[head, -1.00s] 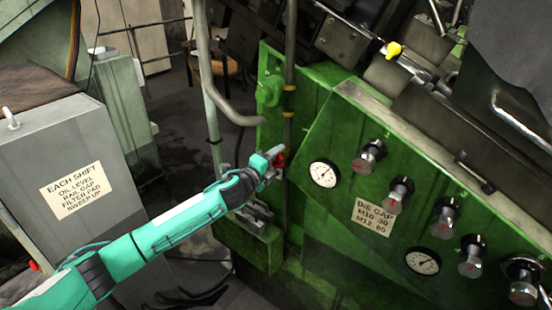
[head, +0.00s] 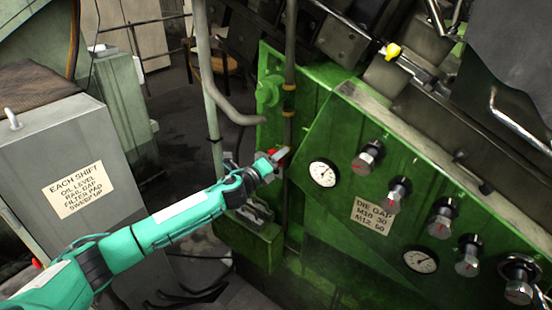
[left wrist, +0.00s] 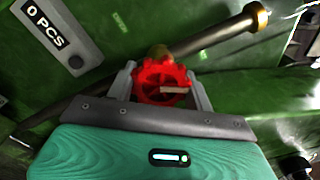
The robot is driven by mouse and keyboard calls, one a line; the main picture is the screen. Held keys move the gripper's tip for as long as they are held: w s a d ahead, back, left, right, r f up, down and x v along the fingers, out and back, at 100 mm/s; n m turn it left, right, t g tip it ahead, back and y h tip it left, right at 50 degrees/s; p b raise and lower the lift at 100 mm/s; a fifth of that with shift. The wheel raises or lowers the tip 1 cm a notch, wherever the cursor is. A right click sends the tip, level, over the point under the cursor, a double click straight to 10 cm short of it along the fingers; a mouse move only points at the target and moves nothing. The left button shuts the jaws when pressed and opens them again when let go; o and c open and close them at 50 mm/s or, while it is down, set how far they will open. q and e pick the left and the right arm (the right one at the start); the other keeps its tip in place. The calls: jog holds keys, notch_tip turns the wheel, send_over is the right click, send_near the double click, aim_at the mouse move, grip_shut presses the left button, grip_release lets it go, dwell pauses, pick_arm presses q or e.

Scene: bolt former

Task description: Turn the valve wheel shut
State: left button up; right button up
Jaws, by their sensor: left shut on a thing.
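The valve wheel (left wrist: 148,84) is red and spoked, on a brass fitting by a dark pipe on the green machine. In the left wrist view it sits between the two grey fingers of my left gripper (left wrist: 166,88), which is shut on its rim. In the head view my left gripper (head: 272,158) reaches in from the left to the machine's left part. Only a small red bit of the wheel (head: 281,153) shows there; the gripper hides the rest. My right gripper is not in view.
The green machine panel (head: 330,215) right of the wheel carries two dials and several knobs. A bent grey pipe (head: 228,108) hangs just left of and above the gripper. A grey cabinet (head: 120,180) stands at the left. A plate reading 0 PCS (left wrist: 55,35) is near the wheel.

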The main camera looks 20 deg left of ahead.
pick_arm(q)
jog(key=shift+f, duration=0.15)
jog(key=o, duration=1)
jog(key=b+v, duration=0.4)
jog(key=v, duration=1)
jog(key=shift+w, duration=0.1)
